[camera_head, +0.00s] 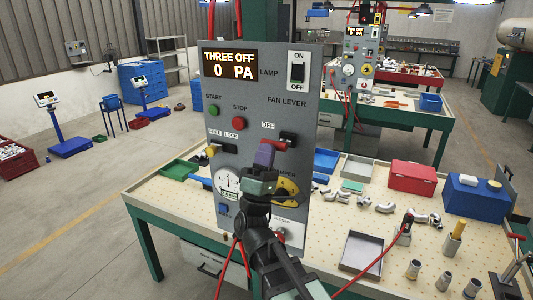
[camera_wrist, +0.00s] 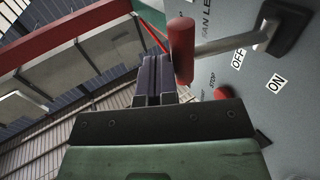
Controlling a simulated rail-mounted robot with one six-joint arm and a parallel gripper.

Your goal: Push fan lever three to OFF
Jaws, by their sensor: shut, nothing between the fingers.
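The grey control panel (camera_head: 310,120) has a display (camera_head: 230,64) reading "THREE OFF 0 PA". The fan lever's red handle (camera_head: 274,143) lies just below the OFF label (camera_head: 267,125), left of its black pivot (camera_head: 289,137). In the wrist view the red handle (camera_wrist: 182,50) sits on a metal rod (camera_wrist: 225,44) running to the black mount (camera_wrist: 287,25). The OFF label (camera_wrist: 238,59) is nearer the rod than the ON label (camera_wrist: 276,82). My gripper (camera_head: 265,153) is shut and empty. Its purple fingers (camera_wrist: 157,75) are right beside the handle; I cannot tell if they touch.
The panel also has a green start button (camera_head: 213,108), a red stop button (camera_head: 239,123), a lamp switch (camera_head: 297,73), a gauge (camera_head: 228,182) and a yellow dial (camera_head: 286,189). Trays and metal fittings cover the bench (camera_head: 155,195). A red box (camera_head: 413,176) stands to the right.

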